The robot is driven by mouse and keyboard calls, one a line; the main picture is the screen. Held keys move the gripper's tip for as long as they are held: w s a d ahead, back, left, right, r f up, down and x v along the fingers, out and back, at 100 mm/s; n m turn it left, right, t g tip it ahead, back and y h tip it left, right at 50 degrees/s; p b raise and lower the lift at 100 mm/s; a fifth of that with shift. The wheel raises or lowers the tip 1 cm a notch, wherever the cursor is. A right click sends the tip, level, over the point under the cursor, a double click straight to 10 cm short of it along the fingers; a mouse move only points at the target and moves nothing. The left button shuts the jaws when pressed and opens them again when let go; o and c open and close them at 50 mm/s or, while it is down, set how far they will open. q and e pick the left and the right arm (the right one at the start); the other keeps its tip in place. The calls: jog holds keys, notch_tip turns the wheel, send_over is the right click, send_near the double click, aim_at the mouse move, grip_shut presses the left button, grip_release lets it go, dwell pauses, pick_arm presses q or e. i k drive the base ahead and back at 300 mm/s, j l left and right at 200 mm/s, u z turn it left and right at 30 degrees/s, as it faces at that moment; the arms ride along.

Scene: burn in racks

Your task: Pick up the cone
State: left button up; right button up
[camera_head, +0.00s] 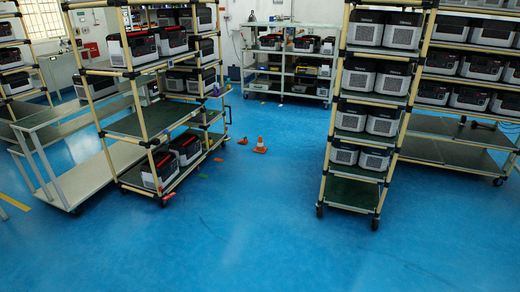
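A small orange cone (260,145) with a pale band stands upright on the blue floor in the head view. It is in the gap between the left and right racks, some way ahead of me. A smaller orange object (243,140), perhaps another cone lying down, is on the floor just left of it. Neither of my grippers is in view.
A wheeled rack (125,122) with black-and-grey boxes stands on the left, beside a low cart (95,175). Another wheeled rack (352,192) stands on the right. A shelf unit (290,92) is at the back. The floor (240,235) ahead is clear.

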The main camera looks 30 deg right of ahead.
aim_at(260, 148)
jog(key=i+l+z, duration=0.15)
jog(key=i+l, duration=0.2)
jog(key=i+l+z, duration=0.15)
jog(key=i+l, duration=0.15)
jog(key=i, duration=0.15)
jog(key=i+l+z, duration=0.2)
jog(key=i, duration=0.2)
jog(key=i+l+z, duration=0.15)
jog(key=i, duration=0.25)
jog(key=i+l+z, duration=0.15)
jog(key=i, duration=0.3)
jog(key=i+j+u, duration=0.1)
jog(key=i+u, duration=0.15)
jog(key=i, duration=0.7)
jog(key=i+l+u, duration=0.1)
jog(key=i+u, duration=0.2)
jog(key=i, duration=0.65)
jog(key=i+l, duration=0.3)
jog(key=i, duration=0.25)
jog(key=i+l+u, duration=0.1)
jog(key=i+l, duration=0.2)
jog(key=i, duration=0.25)
jog(key=i+l, duration=0.3)
jog(key=i, duration=0.2)
